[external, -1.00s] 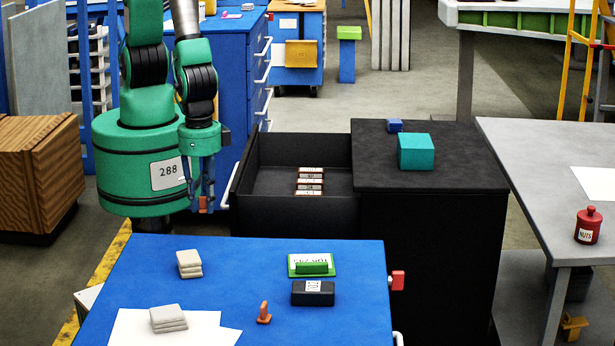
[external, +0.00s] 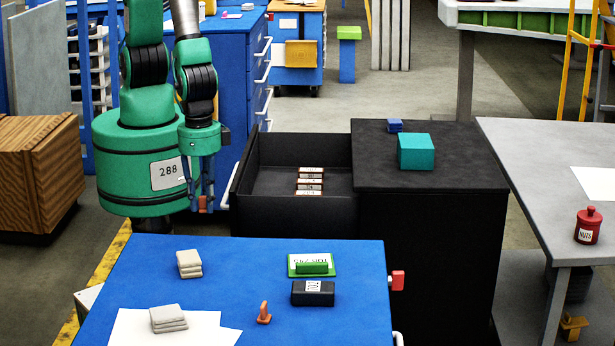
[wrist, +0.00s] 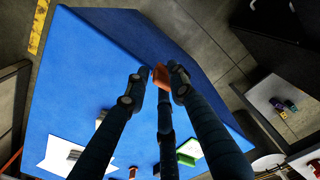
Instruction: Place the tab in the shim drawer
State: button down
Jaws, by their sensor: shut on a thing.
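My gripper (external: 201,196) hangs at the left of the open black drawer (external: 292,216), outside its handle end, with its fingers pointing down. It is shut on an orange-red tab (external: 204,204), which shows at the fingertips. In the wrist view the tab (wrist: 161,77) sits between the dark fingers, over the view of the blue table far below. The drawer is pulled out to the left of the black cabinet (external: 430,215). A row of several labelled shims (external: 310,181) lies on its floor. The fingers partly hide the tab.
The blue table (external: 225,265) in front holds grey stacked blocks (external: 189,264), an orange peg-like piece (external: 264,313), a green block (external: 312,267) and a black labelled block (external: 313,293). A teal box (external: 416,151) stands on the cabinet. Drawer floor left of the shims is clear.

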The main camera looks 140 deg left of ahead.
jog(key=shift+a, duration=0.15)
jog(key=s+a+f+n+b, duration=0.1)
jog(key=s+a+f+n, duration=0.15)
jog(key=a, duration=0.75)
jog(key=s+a+f+n+b, duration=0.1)
jog(key=s+a+f+n, duration=0.15)
jog(key=a, duration=0.75)
jog(key=s+a+f+n+b, duration=0.1)
jog(key=s+a+f+n, duration=0.15)
jog(key=a, duration=0.75)
jog(key=s+a+f+n+b, duration=0.1)
jog(key=s+a+n, duration=0.3)
jog(key=s+a, duration=0.4)
jog(key=s+a+f+n+b, duration=0.1)
jog(key=s+a+f+n, duration=0.3)
jog(key=s+a, duration=0.5)
jog(key=shift+s+n, duration=0.65)
jog(key=shift+s, duration=1.95)
jog(key=shift+f, duration=0.15)
jog(key=shift+f+b, duration=1.05)
jog(key=shift+f, duration=2)
